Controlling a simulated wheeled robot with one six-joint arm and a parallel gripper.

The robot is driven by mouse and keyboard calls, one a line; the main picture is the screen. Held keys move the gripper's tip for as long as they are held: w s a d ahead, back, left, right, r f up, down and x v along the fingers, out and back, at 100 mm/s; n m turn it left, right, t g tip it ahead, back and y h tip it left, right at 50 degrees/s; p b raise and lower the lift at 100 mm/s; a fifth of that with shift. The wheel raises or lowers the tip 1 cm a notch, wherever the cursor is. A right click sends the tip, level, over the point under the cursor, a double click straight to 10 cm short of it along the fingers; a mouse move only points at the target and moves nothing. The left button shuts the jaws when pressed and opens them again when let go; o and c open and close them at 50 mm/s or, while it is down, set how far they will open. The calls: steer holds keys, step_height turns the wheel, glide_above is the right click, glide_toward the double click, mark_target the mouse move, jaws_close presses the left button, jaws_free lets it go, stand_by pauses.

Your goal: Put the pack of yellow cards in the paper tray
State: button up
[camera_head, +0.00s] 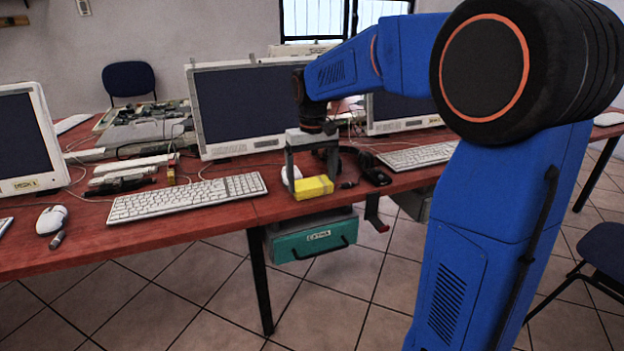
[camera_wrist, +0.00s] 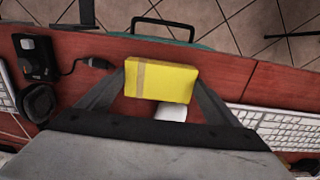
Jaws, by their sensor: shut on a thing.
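The pack of yellow cards (camera_head: 314,187) is a small yellow block near the front edge of the red table. My gripper (camera_head: 311,178) points down and is shut on it, one finger at each end. In the wrist view, the yellow pack (camera_wrist: 170,82) with a tan band near its left end sits between the two fingers of my gripper (camera_wrist: 160,80). I cannot tell whether the pack touches the tabletop. I cannot make out the paper tray for sure in either view.
A white keyboard (camera_head: 187,197) lies left of my gripper, a monitor (camera_head: 240,105) behind it. A white mouse (camera_wrist: 171,112) is close by the pack. A black device (camera_head: 376,175) with a cable lies to the right. A teal drawer (camera_head: 312,240) hangs under the table's front edge.

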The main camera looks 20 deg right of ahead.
mark_target(312, 184)
steer(key=shift+f, duration=0.15)
steer(key=o, duration=1)
step_height(312, 184, up, 12)
